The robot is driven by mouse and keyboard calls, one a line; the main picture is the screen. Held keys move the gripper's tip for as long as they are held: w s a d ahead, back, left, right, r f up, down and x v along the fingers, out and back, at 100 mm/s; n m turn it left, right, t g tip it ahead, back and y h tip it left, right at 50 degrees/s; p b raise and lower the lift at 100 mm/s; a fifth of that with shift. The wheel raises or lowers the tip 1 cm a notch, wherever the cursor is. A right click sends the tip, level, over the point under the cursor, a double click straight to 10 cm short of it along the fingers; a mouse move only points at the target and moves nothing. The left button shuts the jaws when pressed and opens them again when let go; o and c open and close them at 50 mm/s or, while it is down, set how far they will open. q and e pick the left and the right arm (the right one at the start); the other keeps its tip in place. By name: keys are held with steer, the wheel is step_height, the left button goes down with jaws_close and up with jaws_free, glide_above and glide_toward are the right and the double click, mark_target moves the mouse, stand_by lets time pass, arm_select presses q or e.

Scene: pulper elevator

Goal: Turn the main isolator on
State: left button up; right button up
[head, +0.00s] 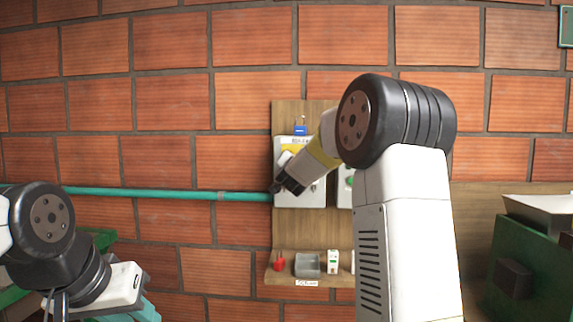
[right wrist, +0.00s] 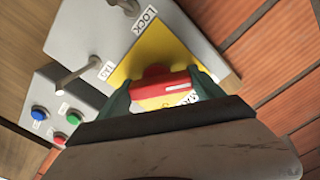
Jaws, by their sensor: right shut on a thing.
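The main isolator is a light grey box (head: 313,190) with a yellow plate, fixed to a wooden board on the brick wall. My left gripper (head: 145,308) is at the lower left, far from the isolator, cut by the frame edge.
A grey box with blue (right wrist: 40,113), green and red buttons stands beside the isolator. A blue padlock (head: 300,130) hangs above. A shelf below holds a red item (head: 279,263) and a grey tray (head: 307,265). A green pipe (head: 150,193) runs in from the left.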

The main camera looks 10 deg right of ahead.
steer(key=m, duration=0.5)
steer(key=shift+d+m, duration=0.1)
steer(key=shift+m, duration=0.2)
steer(key=m, duration=0.5)
steer(key=shift+m, duration=0.4)
steer(key=o, duration=1.4)
steer(key=shift+c, duration=0.2)
steer(key=shift+s, duration=0.1)
steer(key=v, duration=0.7)
steer(key=shift+s, duration=0.4)
steer(key=shift+r, duration=0.1)
